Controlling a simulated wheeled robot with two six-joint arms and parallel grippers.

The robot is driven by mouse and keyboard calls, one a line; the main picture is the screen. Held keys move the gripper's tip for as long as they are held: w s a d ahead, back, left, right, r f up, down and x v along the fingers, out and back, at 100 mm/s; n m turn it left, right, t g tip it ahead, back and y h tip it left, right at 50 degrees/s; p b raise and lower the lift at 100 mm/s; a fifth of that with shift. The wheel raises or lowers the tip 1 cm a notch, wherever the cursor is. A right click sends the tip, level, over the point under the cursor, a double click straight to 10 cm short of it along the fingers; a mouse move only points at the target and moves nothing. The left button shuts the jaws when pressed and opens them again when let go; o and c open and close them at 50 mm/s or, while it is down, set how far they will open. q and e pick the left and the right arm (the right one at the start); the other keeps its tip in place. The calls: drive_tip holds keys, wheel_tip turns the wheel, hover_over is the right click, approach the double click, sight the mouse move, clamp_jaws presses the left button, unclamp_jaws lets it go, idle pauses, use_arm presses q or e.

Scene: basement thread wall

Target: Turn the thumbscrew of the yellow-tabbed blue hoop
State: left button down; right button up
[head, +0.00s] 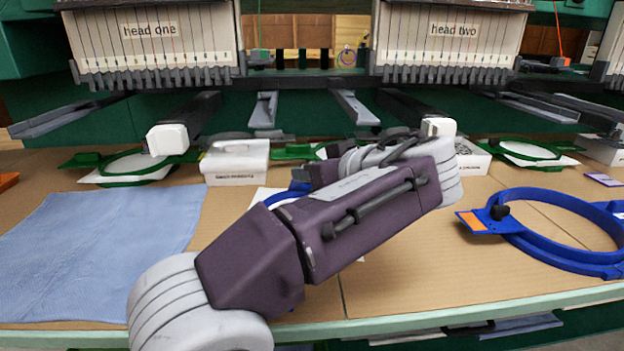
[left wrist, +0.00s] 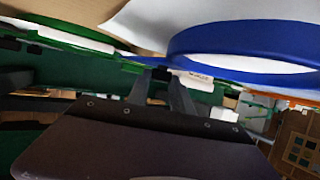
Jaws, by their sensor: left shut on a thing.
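A blue hoop (left wrist: 240,48) fills the upper right of the left wrist view. In the head view only a little of a blue hoop (head: 284,197) shows behind my left arm; its tab is hidden, so I see no yellow. My left gripper (left wrist: 161,80) is shut on a small dark thumbscrew (left wrist: 160,72) at the hoop's edge. In the head view my arm hides most of this grip. My right gripper is in neither view.
Another blue hoop (head: 566,255) with an orange tab (head: 471,222) and black thumbscrew lies at the right. A blue cloth (head: 95,250) covers the table's left. Green hoops (head: 128,166) and a white box (head: 236,161) stand along the back, under the machine heads.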

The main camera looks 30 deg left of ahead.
use_arm(q)
drive_tip(key=shift+s+a+f+m+t+h+b, duration=0.1)
drive_tip(key=shift+m+t+h+b, duration=0.25)
drive_tip(key=shift+m+t+b, duration=0.2)
drive_tip(key=shift+s+f+m+t+h+b, duration=0.1)
drive_tip(key=shift+m+t+h+b, duration=0.3)
drive_tip(key=shift+t+b, duration=0.2)
drive_tip(key=shift+a+r+m+t+h+b, duration=0.1)
drive_tip(key=shift+r+m+t+h+b, duration=0.05)
drive_tip(key=shift+m+t+h+b, duration=0.9)
drive_tip(key=shift+m, duration=0.3)
drive_tip(key=c, duration=1.1)
unclamp_jaws()
